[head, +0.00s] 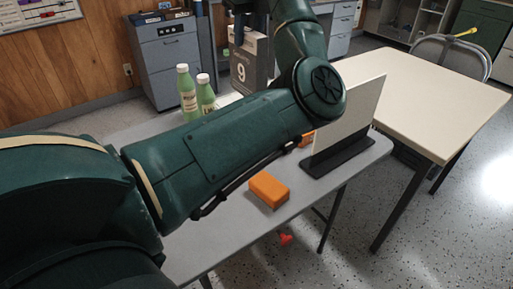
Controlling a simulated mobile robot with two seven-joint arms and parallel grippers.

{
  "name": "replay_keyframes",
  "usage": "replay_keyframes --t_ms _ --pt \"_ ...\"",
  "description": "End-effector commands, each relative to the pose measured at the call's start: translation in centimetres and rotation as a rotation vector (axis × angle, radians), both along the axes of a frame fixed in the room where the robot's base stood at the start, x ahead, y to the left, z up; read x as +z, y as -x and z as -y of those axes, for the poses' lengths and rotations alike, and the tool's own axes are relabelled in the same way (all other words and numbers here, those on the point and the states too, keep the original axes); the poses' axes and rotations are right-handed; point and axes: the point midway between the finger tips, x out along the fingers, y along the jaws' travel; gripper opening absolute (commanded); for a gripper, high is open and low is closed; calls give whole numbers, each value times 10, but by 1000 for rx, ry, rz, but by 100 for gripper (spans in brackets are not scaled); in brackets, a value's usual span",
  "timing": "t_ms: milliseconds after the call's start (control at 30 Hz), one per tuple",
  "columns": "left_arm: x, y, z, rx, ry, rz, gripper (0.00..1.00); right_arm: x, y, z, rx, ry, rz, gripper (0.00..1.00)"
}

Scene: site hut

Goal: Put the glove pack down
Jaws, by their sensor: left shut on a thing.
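The glove pack (243,72) is a grey, upright pack marked with a white 9, near the far side of the grey table (240,225). My left arm reaches across the table, and its dark gripper (249,36) points down at the top of the pack, shut on it. The arm hides the pack's lower end, so I cannot tell whether it touches the table. My right gripper is not in view.
Two green bottles (187,95) (206,94) stand left of the pack. An orange block (268,190) lies near the front edge. A white panel (352,115) stands in a dark base at right. Another table (440,100) is beyond. A small red thing (286,239) shows below the table edge.

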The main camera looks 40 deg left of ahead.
Motion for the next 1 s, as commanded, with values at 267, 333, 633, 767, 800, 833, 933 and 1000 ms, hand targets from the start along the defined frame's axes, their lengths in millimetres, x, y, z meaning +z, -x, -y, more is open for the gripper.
replay_keyframes --t_ms 267,333,633,767,800,833,933,1000 --pt "-46 0 0 3 4 -12 0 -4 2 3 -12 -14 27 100" --pt "-65 0 1 2 4 -14 0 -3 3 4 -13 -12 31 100" --pt "-138 0 1 2 4 -12 0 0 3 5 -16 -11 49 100" --pt "-154 -1 0 2 3 -9 0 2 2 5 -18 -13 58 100" --pt "-156 -1 0 2 3 -7 0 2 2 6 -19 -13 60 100" --pt "-158 -1 0 2 3 -7 0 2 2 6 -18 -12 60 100" --pt "-166 -1 0 2 4 -9 0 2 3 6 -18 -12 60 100" --pt "-174 0 1 1 4 -11 0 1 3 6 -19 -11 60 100"
